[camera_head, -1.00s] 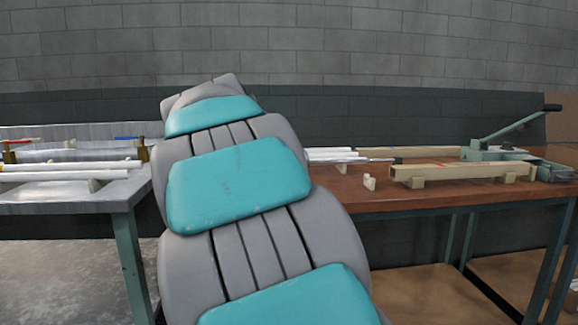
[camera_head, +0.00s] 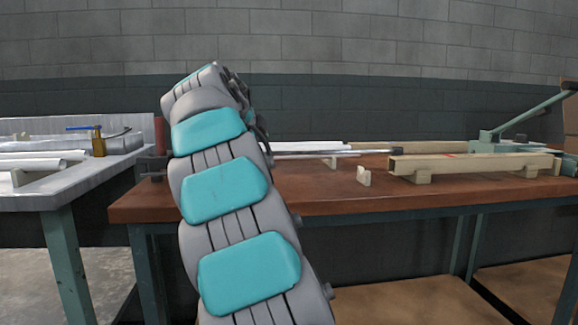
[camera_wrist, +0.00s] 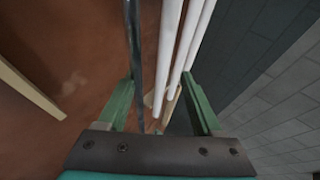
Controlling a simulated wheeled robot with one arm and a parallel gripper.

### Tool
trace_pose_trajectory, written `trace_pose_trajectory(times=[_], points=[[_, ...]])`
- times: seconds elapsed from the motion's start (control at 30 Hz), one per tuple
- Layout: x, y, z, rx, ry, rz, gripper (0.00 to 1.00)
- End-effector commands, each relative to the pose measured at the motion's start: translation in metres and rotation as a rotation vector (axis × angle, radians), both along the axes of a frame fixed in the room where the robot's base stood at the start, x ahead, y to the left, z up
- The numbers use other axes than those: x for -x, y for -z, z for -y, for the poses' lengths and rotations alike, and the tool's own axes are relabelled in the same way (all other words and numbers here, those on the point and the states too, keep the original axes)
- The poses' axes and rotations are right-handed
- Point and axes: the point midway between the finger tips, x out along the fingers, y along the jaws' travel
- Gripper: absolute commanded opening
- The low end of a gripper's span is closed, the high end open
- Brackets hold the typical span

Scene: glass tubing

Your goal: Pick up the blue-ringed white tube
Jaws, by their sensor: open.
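Several long white tubes lie on the brown bench. Their near parts show in the head view (camera_head: 308,147), right of my arm, which hides their left ends. In the wrist view, white tubes (camera_wrist: 166,45) run from the top edge down between and beside my fingers. I cannot make out a blue ring on any tube, so I cannot tell which is the blue-ringed one. My gripper (camera_wrist: 158,78) is open, its green fingers spread over the tubes' ends. I see nothing held; contact with a tube is unclear. The gripper is hidden in the head view.
A dark metal rod (camera_wrist: 134,50) runs beside the tubes. A wooden beam on blocks (camera_head: 470,165) and a green lever press (camera_head: 510,140) stand right on the brown bench (camera_head: 230,207). A small cream block (camera_head: 364,177) stands near. A grey bench (camera_head: 60,190) is at left.

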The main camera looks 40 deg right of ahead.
Motion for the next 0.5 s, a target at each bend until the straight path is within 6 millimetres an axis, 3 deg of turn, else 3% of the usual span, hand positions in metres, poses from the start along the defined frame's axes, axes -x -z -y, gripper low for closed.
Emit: trace_pose_trajectory(times=[0.5], points=[[-0.018, 0.017, 0.037, 0.0, 0.002, 0.004, 0.67]])
